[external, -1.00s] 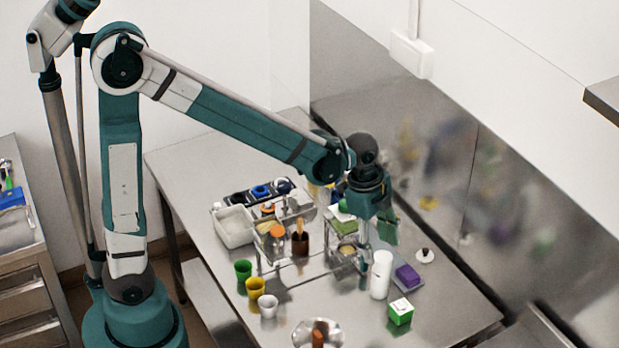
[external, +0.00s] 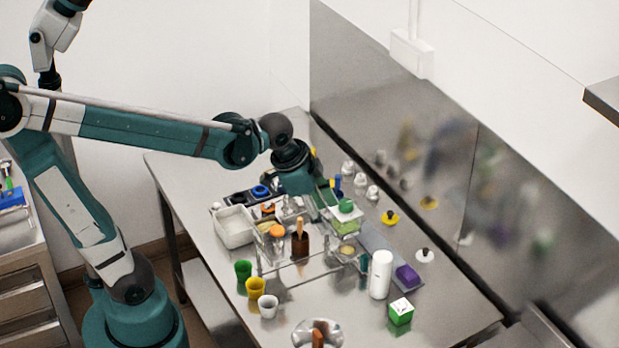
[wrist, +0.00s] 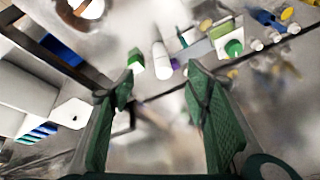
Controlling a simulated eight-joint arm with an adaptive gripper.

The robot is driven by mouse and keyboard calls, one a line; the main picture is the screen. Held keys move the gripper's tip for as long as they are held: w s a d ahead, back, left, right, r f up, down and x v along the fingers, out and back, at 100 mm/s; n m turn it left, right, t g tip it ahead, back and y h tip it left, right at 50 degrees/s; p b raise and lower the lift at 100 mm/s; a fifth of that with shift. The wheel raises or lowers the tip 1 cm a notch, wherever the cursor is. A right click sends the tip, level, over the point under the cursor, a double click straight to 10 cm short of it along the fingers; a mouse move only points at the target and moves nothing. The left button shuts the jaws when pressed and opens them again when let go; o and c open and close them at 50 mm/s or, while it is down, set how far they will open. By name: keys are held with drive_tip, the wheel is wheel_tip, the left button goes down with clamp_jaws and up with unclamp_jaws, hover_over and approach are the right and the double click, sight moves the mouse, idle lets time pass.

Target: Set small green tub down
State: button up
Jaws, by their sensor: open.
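The small green tub (external: 345,206), a rounded green piece, appears to sit on a light-green-topped clear container (external: 343,224) near the middle of the table. In the wrist view the tub (wrist: 233,47) shows at the upper right, against a pale green patch. My gripper (external: 329,196) is just left of the tub in the external view, tilted and partly hidden among the table items. In the wrist view its two green fingers (wrist: 160,84) are spread wide with nothing between them, and the tub lies outside them.
A white cylinder (external: 381,274), purple block (external: 407,275) and green-white box (external: 400,312) stand to the right. Green (external: 243,270), yellow (external: 255,287) and white (external: 268,305) cups stand in front. A white bin (external: 234,227) is at left.

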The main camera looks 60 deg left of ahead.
drive_tip(key=s+a+n+t, duration=0.1)
drive_tip(key=s+a+n, duration=0.1)
drive_tip(key=s, duration=0.3)
drive_tip(key=s+a+r+n+t, duration=0.1)
drive_tip(key=s+a+n, duration=0.2)
drive_tip(key=s+n, duration=0.1)
drive_tip(key=shift+s+a+r+t+y, duration=0.2)
drive_tip(key=shift+s+a+t+y, duration=0.15)
drive_tip(key=shift+s, duration=0.55)
drive_tip(key=shift+d, duration=0.1)
drive_tip(key=shift+f, duration=0.15)
idle(0.6)
